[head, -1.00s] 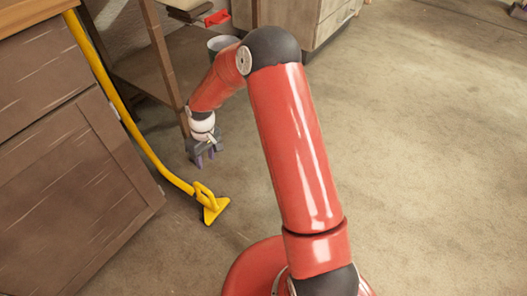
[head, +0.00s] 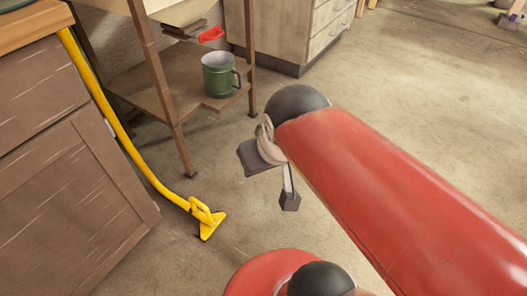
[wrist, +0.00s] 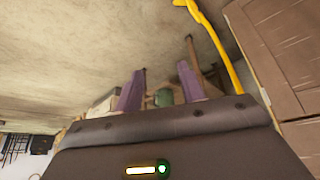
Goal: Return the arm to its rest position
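My red arm reaches across the right half of the head view, folded back toward my base. My gripper (head: 272,180) hangs over bare floor near the middle, beside the dark end of the arm link that partly covers it. In the wrist view my gripper (wrist: 161,75) shows two purple fingers standing apart, with nothing held between them. A green mug (head: 219,78) stands on the lower shelf (head: 188,92), well away from the gripper. The mug also shows far off between the fingers in the wrist view (wrist: 164,98).
A yellow bent pipe-like piece (head: 120,130) leans along the brown cabinet (head: 70,170) at left, its foot on the floor. A red object (head: 211,34) is above the mug. A drawer unit (head: 300,35) stands behind. The floor (head: 420,90) at right is clear.

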